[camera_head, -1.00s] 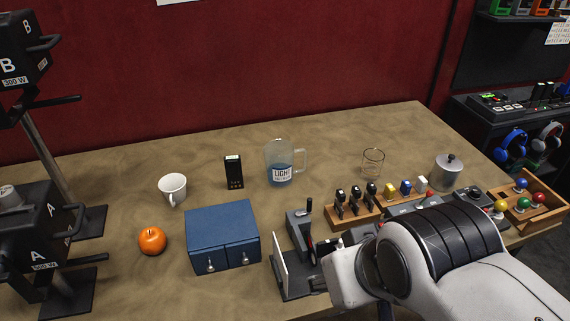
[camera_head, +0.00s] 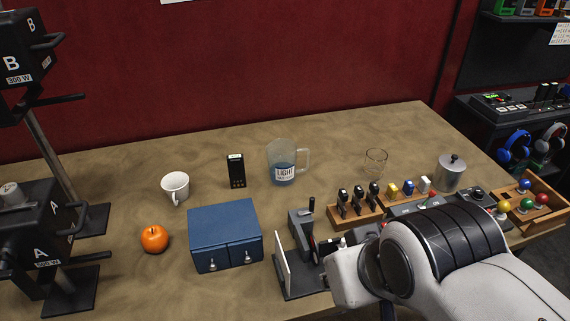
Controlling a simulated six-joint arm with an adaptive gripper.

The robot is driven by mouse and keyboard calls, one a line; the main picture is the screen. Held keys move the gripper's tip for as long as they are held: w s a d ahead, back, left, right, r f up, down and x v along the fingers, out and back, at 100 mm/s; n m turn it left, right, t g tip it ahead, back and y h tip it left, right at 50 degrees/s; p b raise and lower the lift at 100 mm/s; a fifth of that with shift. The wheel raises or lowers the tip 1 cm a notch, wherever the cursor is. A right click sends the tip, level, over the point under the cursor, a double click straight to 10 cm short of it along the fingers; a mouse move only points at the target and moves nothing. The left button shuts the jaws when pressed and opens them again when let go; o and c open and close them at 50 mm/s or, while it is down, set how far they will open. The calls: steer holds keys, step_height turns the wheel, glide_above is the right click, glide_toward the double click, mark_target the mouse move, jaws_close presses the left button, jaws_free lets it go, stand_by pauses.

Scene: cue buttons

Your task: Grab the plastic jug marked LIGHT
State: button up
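The plastic jug marked LIGHT (camera_head: 284,163) stands upright towards the back middle of the table. It is clear, with blue liquid in its lower part, a white label on its front and a handle on its right side. My arm reaches in from the lower right, well apart from the jug.
A blue two-drawer box (camera_head: 225,235) and a black lever device (camera_head: 303,250) stand in front of the jug. A black timer-like box (camera_head: 236,171) and white cup (camera_head: 175,187) are left, a clear glass (camera_head: 375,161) right. An orange (camera_head: 154,239) lies front left.

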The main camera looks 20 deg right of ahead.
steer(key=shift+w, duration=0.1)
steer(key=w+d+t, duration=0.2)
steer(key=w+d, duration=0.1)
steer(key=w, duration=1.1)
steer(key=t+h, duration=0.1)
steer(key=t, duration=0.3)
glide_toward(289, 162)
steer(key=s+d+r, duration=0.2)
steer(key=d, duration=0.3)
steer(key=w+d+f+t, duration=0.2)
steer(key=w+f, duration=0.4)
steer(key=w, duration=0.1)
steer(key=shift+d+m, duration=0.35)
steer(key=shift+m, duration=0.05)
steer(key=shift+f, duration=0.2)
steer(key=shift+x, duration=1.25)
